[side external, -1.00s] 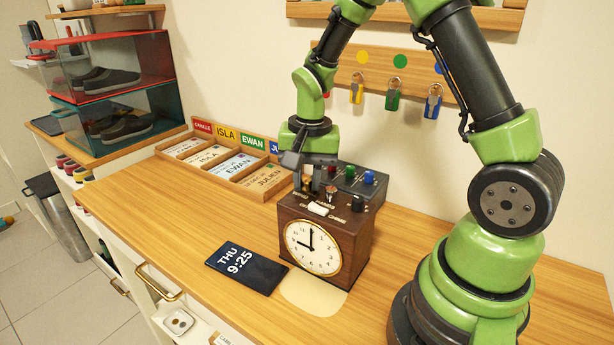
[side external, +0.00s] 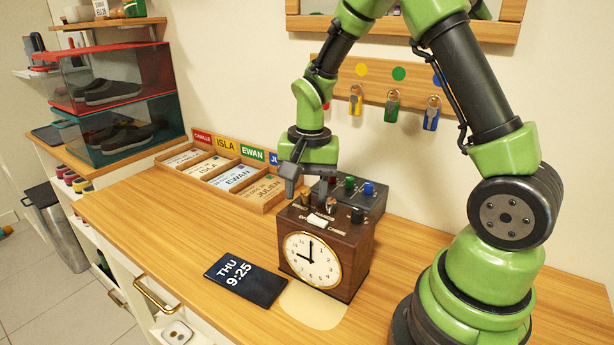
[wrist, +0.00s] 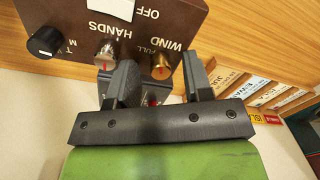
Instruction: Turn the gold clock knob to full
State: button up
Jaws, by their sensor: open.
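The wooden clock (side external: 345,250) stands upright on the counter with its white dial facing the camera. On its top is the gold knob (side external: 306,198), beside the letters WIND and FULL in the wrist view (wrist: 162,66). A silver knob (wrist: 105,55) marked HANDS and a black knob (wrist: 45,42) are in line with it. My gripper (side external: 300,188) is open just above the clock top, at the gold-knob end. In the wrist view, its fingers (wrist: 158,72) appear on either side of the gold knob, apart from it. The knob's exact setting is unclear.
A dark box (side external: 365,195) with coloured knobs stands close behind the clock. A name-card tray (side external: 262,200) lies behind left. Padlocks (side external: 392,105) hang on the wall rack.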

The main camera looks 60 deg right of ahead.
aim_at(309, 192)
notch_tip(309, 192, up, 10)
jog(key=shift+s+f, duration=0.2)
jog(key=shift+s, duration=0.05)
jog(key=shift+d, duration=0.1)
jog(key=s+a+r+n+t+y, duration=0.1)
jog(key=s+a+r+n+t, duration=0.2)
jog(key=s, duration=0.4)
jog(key=s+a+r+n+t, duration=0.3)
jog(key=s+a+r+n, duration=0.1)
jog(key=s+a+n, duration=0.1)
jog(key=shift+s+a+r+t+y, duration=0.25)
jog(key=shift+s+a+y, duration=0.2)
jog(key=shift+s, duration=0.6)
